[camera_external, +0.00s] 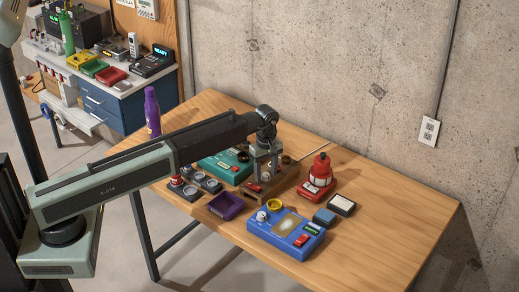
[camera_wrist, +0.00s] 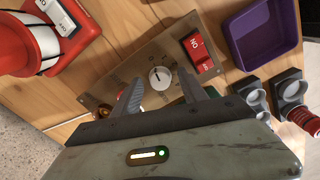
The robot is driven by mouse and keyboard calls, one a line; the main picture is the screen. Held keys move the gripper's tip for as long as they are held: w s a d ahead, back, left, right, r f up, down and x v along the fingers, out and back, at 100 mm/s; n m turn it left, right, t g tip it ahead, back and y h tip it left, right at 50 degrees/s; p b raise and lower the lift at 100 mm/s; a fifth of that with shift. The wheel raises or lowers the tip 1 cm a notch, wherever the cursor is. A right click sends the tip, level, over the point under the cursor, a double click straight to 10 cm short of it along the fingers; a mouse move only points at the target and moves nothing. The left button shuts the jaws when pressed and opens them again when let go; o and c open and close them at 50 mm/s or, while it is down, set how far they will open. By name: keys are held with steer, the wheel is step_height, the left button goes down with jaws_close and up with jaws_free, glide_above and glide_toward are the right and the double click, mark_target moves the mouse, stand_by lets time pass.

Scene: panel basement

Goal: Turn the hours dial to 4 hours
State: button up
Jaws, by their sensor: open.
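A white round dial (camera_wrist: 159,77) with a dark pointer mark sits on a tan panel (camera_wrist: 128,72) in the wrist view. Its scale is too small to read, so I cannot confirm that it shows hours. My open gripper (camera_wrist: 160,80) is over this panel, with one finger on each side of the dial; I cannot tell whether they touch it. In the external view my gripper (camera_external: 264,176) points down over the brown box (camera_external: 287,187) and hides its dial. A red rocker switch (camera_wrist: 198,50) is beside the dial.
A blue box (camera_external: 285,234) with a white knob stands in front. A purple tray (camera_external: 226,207), a teal box (camera_external: 222,164) and several grey-and-red parts (camera_external: 190,185) lie left. The table's right end is clear.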

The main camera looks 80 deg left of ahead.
jaws_close()
